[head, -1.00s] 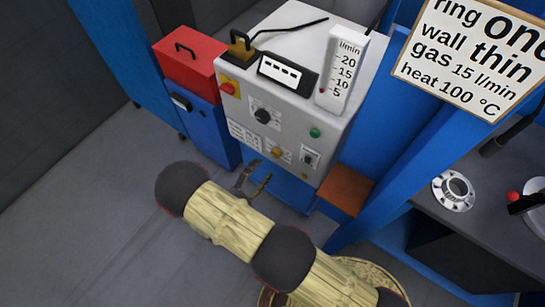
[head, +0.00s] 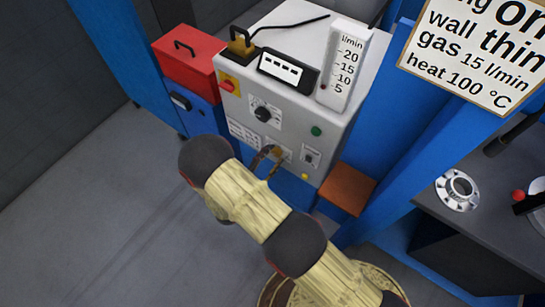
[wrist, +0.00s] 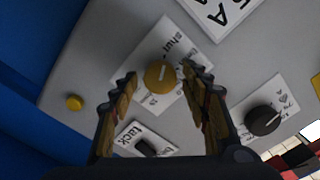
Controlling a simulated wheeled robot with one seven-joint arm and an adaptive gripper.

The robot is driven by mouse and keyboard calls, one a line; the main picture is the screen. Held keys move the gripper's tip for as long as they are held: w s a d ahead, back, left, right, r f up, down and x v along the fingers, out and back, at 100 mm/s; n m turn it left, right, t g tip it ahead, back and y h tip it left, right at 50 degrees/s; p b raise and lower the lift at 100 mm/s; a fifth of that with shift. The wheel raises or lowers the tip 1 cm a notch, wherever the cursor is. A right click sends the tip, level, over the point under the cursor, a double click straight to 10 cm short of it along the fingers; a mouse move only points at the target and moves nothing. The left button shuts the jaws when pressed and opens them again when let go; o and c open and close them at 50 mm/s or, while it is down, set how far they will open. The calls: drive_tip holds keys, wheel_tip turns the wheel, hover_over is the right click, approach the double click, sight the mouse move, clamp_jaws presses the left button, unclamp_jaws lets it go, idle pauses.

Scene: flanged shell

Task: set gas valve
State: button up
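The gas valve looks to be the yellow-brown knob on a white label at the low front of the grey machine. It shows in the wrist view (wrist: 161,75) and the head view (head: 278,153). Its light mark points roughly toward the word "shut". My gripper (head: 267,160) is open, its fingertips close to the panel at the knob. In the wrist view the knob appears between the two parted fingers; I cannot tell whether they touch it. The flow gauge (head: 344,68) has its red marker near the bottom, about at or below 5. A sign (head: 475,55) reads gas 15 l/min.
A black dial (head: 263,114), a green button (head: 316,131) and a toggle switch (head: 310,156) share the panel. A red box (head: 185,62) stands left, a brown block (head: 347,190) right. A flanged metal ring (head: 457,190) lies on the right bench.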

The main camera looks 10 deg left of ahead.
drive_tip(key=c, duration=1)
